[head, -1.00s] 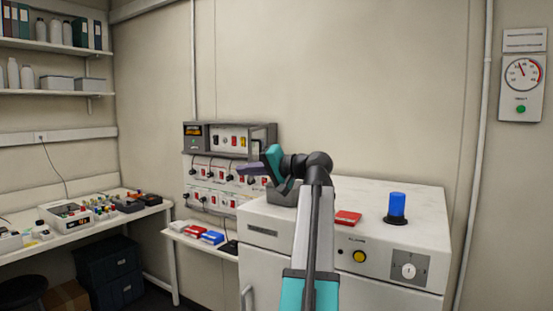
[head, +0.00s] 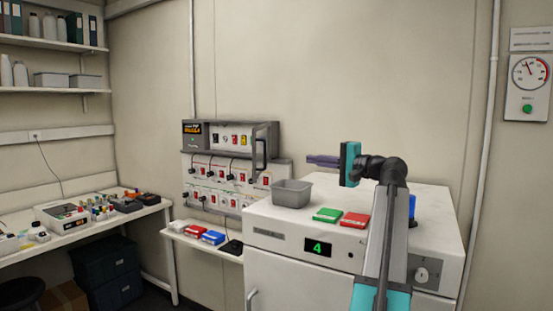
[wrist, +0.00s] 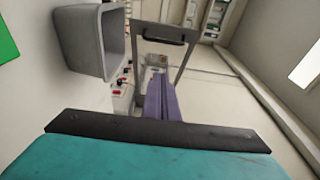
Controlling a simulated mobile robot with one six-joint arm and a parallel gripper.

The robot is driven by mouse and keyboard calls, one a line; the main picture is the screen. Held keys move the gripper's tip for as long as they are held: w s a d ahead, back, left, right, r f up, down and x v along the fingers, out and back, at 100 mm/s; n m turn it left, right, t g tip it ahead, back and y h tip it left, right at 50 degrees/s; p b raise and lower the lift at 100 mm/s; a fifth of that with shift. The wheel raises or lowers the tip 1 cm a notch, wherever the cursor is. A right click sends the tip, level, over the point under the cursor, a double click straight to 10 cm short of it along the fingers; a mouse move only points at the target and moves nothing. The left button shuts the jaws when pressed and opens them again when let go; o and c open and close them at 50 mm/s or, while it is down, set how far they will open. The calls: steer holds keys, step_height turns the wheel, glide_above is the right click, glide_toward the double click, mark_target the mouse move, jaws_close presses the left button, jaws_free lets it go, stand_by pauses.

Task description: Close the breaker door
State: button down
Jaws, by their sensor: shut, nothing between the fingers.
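The breaker box (head: 194,142) is a grey unit on the back wall with a row of small coloured switches. Its door (head: 278,140), a grey frame with a dark handle (head: 260,154), stands open, swung outward at the box's right side. In the wrist view the door frame (wrist: 188,60) and its black handle (wrist: 165,33) are ahead of my fingers. My gripper (head: 308,160) has purple fingers, shut and empty, pointing left toward the door from above the white cabinet. A gap shows between fingertips and door in the head view. The fingers also show in the wrist view (wrist: 158,92).
A grey bin (head: 291,194), a green box (head: 327,214) and a red box (head: 355,220) sit on the white cabinet (head: 275,215) below my arm. The bin is close left of my fingers in the wrist view (wrist: 97,45). Switch panels (head: 225,185) are below the breaker box.

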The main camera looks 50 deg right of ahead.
steer(key=shift+w+a, duration=0.1)
steer(key=shift+a, duration=0.05)
steer(key=shift+w+a, duration=0.1)
steer(key=shift+w, duration=0.6)
steer(key=w+p, duration=0.1)
steer(key=w, duration=0.3)
steer(key=w+p, duration=0.1)
steer(key=w, duration=0.4)
steer(key=shift+a+p, duration=0.2)
steer(key=shift+p, duration=0.15)
steer(key=shift+w+a+p, duration=0.4)
steer(key=shift+w+a, duration=0.25)
steer(key=shift+a, duration=0.25)
steer(key=shift+w+a+f, duration=0.1)
steer(key=shift+w+a, duration=0.45)
steer(key=shift+a, duration=0.05)
